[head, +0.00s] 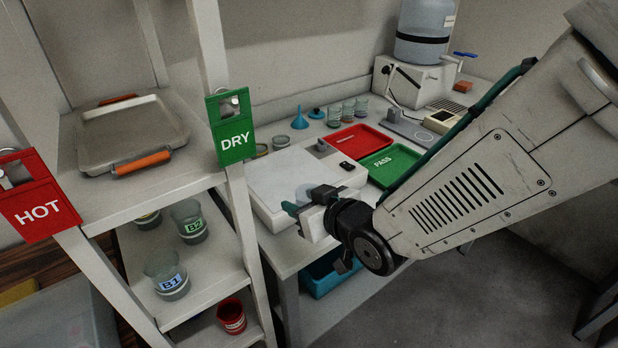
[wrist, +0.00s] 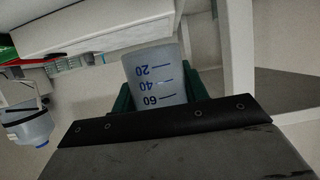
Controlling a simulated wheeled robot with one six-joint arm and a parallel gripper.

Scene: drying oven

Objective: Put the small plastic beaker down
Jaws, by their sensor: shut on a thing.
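The small plastic beaker (wrist: 155,75) is translucent with blue marks 20, 40 and 60. In the wrist view it sits between the green fingers of my gripper (wrist: 160,90), which is shut on it. The wrist picture is upside down, so the beaker appears upright. In the head view my gripper (head: 305,208) is at the front edge of a white boxy device (head: 300,180) on the bench.
The white bench holds a red tray (head: 358,139), a green PASS tray (head: 394,163) and several small jars behind. At left, a rack holds a metal tray (head: 125,130), beakers B1 (head: 171,281) and B2 (head: 190,221), and a red cup (head: 231,317). A DRY sign (head: 232,128) hangs on its post.

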